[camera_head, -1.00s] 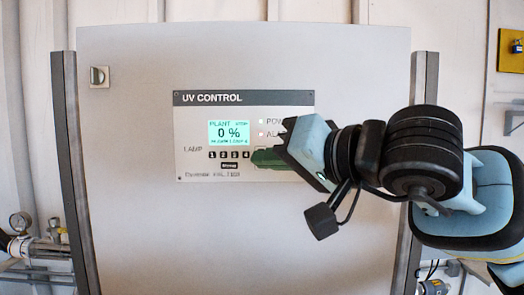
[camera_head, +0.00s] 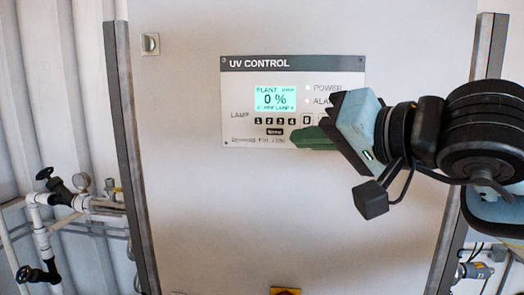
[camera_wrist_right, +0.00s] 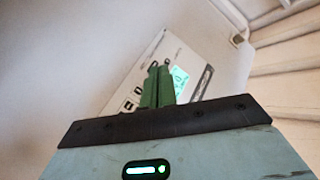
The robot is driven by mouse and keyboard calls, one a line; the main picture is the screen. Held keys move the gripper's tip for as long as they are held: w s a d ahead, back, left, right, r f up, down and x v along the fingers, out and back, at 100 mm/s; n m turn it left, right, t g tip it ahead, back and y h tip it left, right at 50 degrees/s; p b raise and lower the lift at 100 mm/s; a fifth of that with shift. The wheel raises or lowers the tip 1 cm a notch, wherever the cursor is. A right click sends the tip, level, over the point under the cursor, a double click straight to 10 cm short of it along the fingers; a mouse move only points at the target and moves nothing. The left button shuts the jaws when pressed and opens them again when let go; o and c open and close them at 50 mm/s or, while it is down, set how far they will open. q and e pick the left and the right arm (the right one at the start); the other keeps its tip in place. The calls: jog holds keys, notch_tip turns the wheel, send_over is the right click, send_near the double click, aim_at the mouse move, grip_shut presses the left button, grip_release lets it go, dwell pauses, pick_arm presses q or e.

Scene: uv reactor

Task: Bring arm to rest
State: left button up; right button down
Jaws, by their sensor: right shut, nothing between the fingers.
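My right gripper (camera_head: 308,138) comes in from the right in the head view, its green fingers shut and empty. Its fingertips are in front of the lower part of the UV control panel (camera_head: 240,64), close to the lamp buttons (camera_head: 275,121). I cannot tell whether they touch the panel. In the right wrist view the green fingers (camera_wrist_right: 157,78) lie together, with the panel (camera_wrist_right: 125,98) behind them. The panel's display (camera_head: 275,98) reads 0 %. My gripper and wrist hide the panel's lower right part. My left gripper is not in view.
The grey cabinet door (camera_head: 260,220) fills the middle, with a small latch (camera_head: 150,44) at its upper left. Dark posts (camera_head: 130,150) flank it. Pipes with valves and a gauge (camera_head: 81,181) stand at the left. A yellow-edged fixture (camera_head: 286,291) shows at the bottom edge.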

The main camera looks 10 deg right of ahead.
jog(key=s+a+f+m+g+y, duration=0.2)
jog(key=a+f+m+g+y, duration=0.35)
jog(key=f, duration=0.25)
jog(key=s+a+f+m+g+y, duration=0.2)
jog(key=a+f+m+g+y, duration=0.3)
jog(key=f, duration=0.4)
jog(key=w+d+f+n+t+h, duration=0.1)
jog(key=d+f+n+t+h, duration=0.35)
jog(key=f+n, duration=0.5)
jog(key=d+f+n+t+h, duration=0.3)
jog(key=f+n+t, duration=0.4)
jog(key=n, duration=0.4)
jog(key=w+d+f+n+t+h, duration=0.1)
jog(key=d+f+n+t+h, duration=0.25)
jog(key=f+n, duration=0.6)
jog(key=s+d+f+m+g+h, duration=0.2)
jog(key=s+f+m, duration=0.3)
jog(key=s+f, duration=0.3)
jog(key=s+d+f+m+g+h, duration=0.2)
jog(key=s+f+m+g, duration=0.2)
jog(key=s+f, duration=0.4)
jog(key=s+d+f+m+g+h, duration=0.2)
jog(key=s+f+m, duration=0.4)
jog(key=f, duration=0.5)
jog(key=shift+s+d+m+g, duration=0.35)
jog(key=shift+s+d+g, duration=0.15)
jog(key=shift+s, duration=0.45)
